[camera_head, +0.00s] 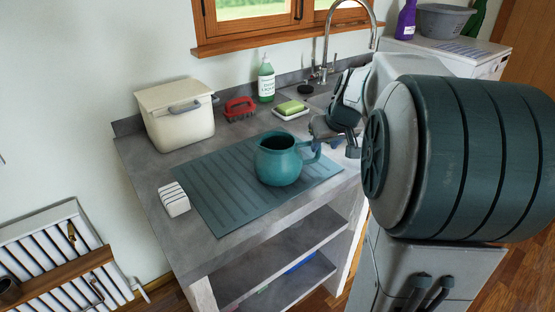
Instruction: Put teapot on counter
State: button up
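A teal teapot (279,160) stands upright on a ribbed teal mat (215,190) on the grey counter (150,172). Its round mouth faces up, and its handle is on the right side. My gripper (335,146) is just right of the teapot, close above its handle. Its fingers look spread apart and nothing shows held between them. I cannot tell whether a finger touches the handle. My arm hides the counter's right part.
A cream bin (176,114), a red brush (239,108), a green soap bottle (266,80) and a green sponge on a dish (290,109) line the back. A white striped block (173,199) sits at the front left. A tap (328,50) rises behind my gripper.

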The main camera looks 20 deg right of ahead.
aim_at(319, 153)
jog(key=x, duration=0.7)
jog(key=shift+w+a+f, duration=0.1)
jog(key=shift+f, duration=0.15)
jog(key=shift+c, duration=0.3)
jog(key=shift+r, duration=0.1)
grip_shut()
